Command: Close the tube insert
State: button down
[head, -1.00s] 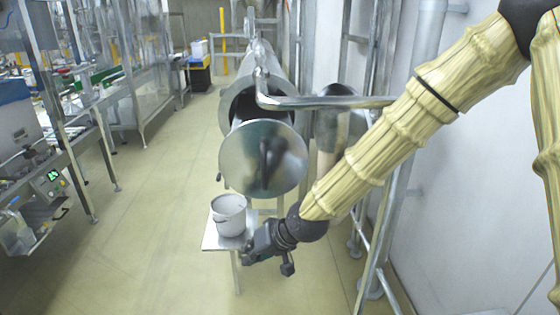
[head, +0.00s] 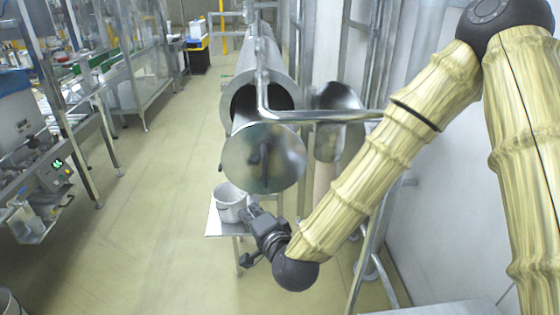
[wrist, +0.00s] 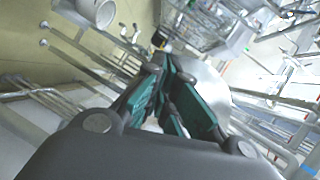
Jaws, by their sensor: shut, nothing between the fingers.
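The tube (head: 258,68) is a long grey metal cylinder running away from me, and its dark mouth is partly exposed. The insert's round, shiny end plate (head: 240,160) stands in front of the mouth, apart from the rim. A dark shape shows on the plate's face; I cannot tell a handle from a reflection. My gripper (head: 250,209) is shut and empty, just below the plate, pointing up. In the wrist view the dark green fingers (wrist: 168,72) are together, with the bright plate (wrist: 218,88) behind them. Whether they touch it I cannot tell.
A white bucket (head: 228,204) stands on a small metal table (head: 220,230) right beside my gripper. A bent metal pipe (head: 320,115) crosses above the plate. A second metal chute (head: 338,135) is at the right.

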jog(key=s+d+r+m+t+h+p, duration=0.3)
jog(key=s+d+r+m+t+h, duration=0.1)
jog(key=d+r+m+h, duration=0.3)
jog(key=y+p, duration=0.1)
jog(key=p, duration=0.3)
send_near(279, 161)
jog(key=w, duration=0.6)
jog(key=shift+w, duration=0.6)
jog(key=shift+w, duration=0.1)
